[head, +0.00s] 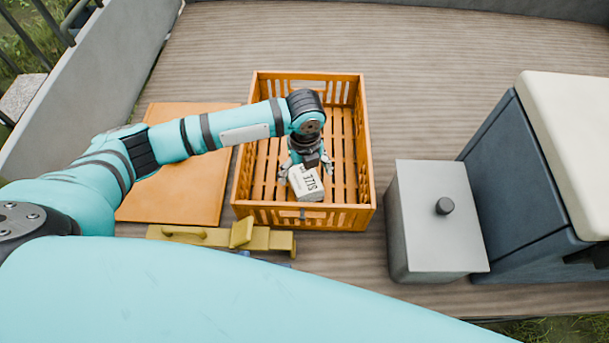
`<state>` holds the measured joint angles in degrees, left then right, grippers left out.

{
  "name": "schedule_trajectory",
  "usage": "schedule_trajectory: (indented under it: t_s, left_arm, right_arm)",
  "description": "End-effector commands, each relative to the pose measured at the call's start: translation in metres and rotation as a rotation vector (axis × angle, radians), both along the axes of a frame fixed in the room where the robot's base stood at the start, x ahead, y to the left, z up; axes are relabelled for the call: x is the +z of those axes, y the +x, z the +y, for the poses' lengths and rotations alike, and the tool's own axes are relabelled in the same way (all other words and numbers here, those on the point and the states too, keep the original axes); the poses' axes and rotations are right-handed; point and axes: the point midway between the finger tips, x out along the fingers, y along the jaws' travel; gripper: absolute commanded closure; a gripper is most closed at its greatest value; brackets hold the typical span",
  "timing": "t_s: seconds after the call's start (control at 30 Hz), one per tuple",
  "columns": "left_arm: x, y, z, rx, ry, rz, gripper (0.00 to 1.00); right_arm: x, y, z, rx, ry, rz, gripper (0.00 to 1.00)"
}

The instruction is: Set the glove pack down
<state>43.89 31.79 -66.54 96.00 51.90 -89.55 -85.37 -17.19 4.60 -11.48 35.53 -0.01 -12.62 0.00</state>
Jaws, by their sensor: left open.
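The glove pack (306,184) is a small whitish box with dark lettering that reads "SIZE". In the head view it is inside the orange slatted crate (303,216), near the crate's front wall, and looks tilted. My left gripper (307,170) is over the crate, pointing down at the pack's far end. Its fingers are open, spread around or just beside that end. I cannot tell whether the pack touches the crate floor or the fingers. My right gripper is not in view.
A flat orange board (180,190) lies left of the crate. A yellow tool (215,237) lies in front. A grey lidded box (437,220) and a dark seat with a cream cushion (565,140) stand at right. The ribbed floor behind the crate is clear.

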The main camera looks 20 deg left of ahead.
Motion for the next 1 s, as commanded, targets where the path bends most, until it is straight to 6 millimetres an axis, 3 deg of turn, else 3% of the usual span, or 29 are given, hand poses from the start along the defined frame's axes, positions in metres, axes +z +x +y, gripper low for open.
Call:
schedule_trajectory:
  t_s: [0.2, 0.4, 0.87, 1.0]
  left_arm:
    - [0.05, 0.001, 0.0, -0.001, -0.001, -0.003, 0.1]
    - [0.077, 0.001, 0.0, 0.001, 0.0, -0.001, 0.1]
    - [0.085, 0.0, 0.0, 0.0, 0.001, 0.001, 0.1]
    - [0.097, 0.0, 0.0, 0.0, 0.001, 0.001, 0.1]
  right_arm:
    - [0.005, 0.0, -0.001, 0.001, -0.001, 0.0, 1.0]
    - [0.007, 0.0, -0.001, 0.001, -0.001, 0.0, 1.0]
    - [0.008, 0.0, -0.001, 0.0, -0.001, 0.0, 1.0]
    - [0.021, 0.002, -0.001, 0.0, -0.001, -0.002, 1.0]
